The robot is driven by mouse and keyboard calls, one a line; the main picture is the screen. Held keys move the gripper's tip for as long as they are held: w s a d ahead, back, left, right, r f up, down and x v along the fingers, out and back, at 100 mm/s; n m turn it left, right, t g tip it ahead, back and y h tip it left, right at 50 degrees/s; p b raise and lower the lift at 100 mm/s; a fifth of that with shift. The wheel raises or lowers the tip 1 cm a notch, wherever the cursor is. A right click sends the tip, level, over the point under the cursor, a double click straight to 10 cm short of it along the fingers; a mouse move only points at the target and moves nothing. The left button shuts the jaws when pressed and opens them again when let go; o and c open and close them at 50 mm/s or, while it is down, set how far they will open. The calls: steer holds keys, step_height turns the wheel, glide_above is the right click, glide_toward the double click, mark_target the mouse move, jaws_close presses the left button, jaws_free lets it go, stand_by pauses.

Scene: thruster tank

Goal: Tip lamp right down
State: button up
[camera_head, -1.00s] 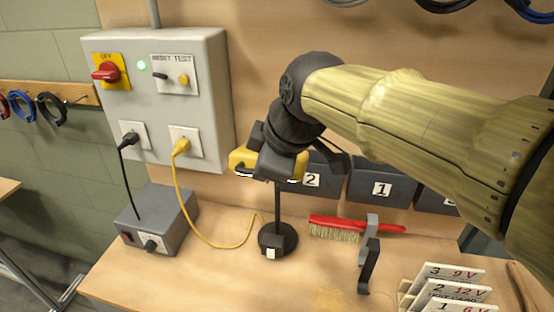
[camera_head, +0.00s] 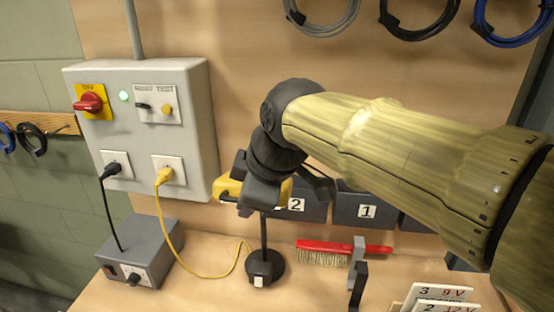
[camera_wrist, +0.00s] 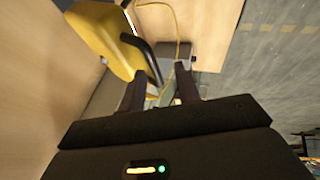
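The lamp has a yellow head (camera_head: 228,188) on a thin black stem above a round black base (camera_head: 277,268) on the bench. My gripper (camera_head: 262,192) is at the head, covering its middle and part of the stem top. In the wrist view the yellow head (camera_wrist: 105,38) is at the upper left, with a dark curved bar (camera_wrist: 147,58) beside it. The bar's lower end lies in the picture between my gripper's two fingers (camera_wrist: 160,84), which stand apart. I cannot tell whether either finger touches the bar.
A grey switch box (camera_head: 190,110) with a red knob hangs at left. A yellow cable (camera_head: 168,225) loops from it onto the bench. A grey power unit (camera_head: 150,250) stands below it. Dark bins (camera_head: 352,212), a red brush (camera_head: 335,246) and number cards (camera_head: 440,292) are at right.

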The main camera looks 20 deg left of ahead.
steer(key=v, duration=1.6)
steer(key=shift+p, duration=0.4)
steer(key=shift+w, duration=0.1)
